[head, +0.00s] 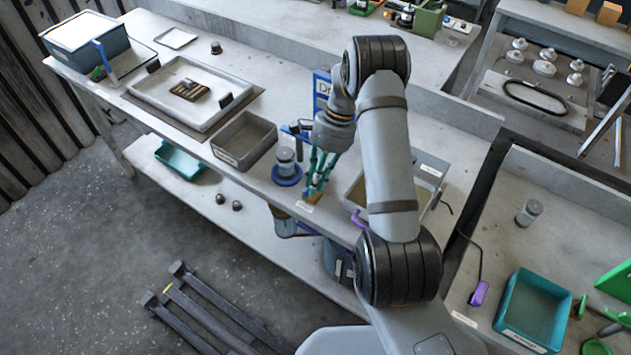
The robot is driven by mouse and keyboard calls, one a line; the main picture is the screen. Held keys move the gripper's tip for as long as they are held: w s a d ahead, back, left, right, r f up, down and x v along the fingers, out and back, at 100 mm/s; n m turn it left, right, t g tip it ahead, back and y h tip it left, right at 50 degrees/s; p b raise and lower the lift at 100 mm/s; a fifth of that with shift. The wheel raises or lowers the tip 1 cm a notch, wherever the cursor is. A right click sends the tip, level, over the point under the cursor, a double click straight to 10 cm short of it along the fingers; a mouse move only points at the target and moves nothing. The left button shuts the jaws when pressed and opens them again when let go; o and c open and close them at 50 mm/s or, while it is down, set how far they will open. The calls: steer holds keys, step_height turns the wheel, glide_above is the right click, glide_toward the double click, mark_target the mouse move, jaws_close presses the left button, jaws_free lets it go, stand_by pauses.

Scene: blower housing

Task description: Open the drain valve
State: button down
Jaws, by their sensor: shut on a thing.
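My gripper (313,187) points down at the front edge of the long bench, with its teal fingers shut on a small blue and yellow part (312,198). The fingers hide most of this part, and I cannot tell whether it is the drain valve's handle. A blue sign (321,88) whose visible letters begin "Dr" stands behind my wrist, partly covered by it. A grey cylinder on a round blue base (287,172) stands just left of the fingers. A blue bar (296,131) shows behind it. The valve body is not clearly visible.
A grey bin (244,158) and a pale tray (166,108) stand to the left on the bench. A grey box (432,172) with a purple-handled item (360,217) is right of my gripper, partly behind my arm. A dark container (338,262) is below the bench edge.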

stand_by(0.3)
steer(key=c, duration=1.6)
jaws_free()
steer(key=shift+c, duration=0.2)
steer(key=v, duration=1.2)
steer(key=shift+w+a, duration=0.1)
steer(key=x, duration=1.2)
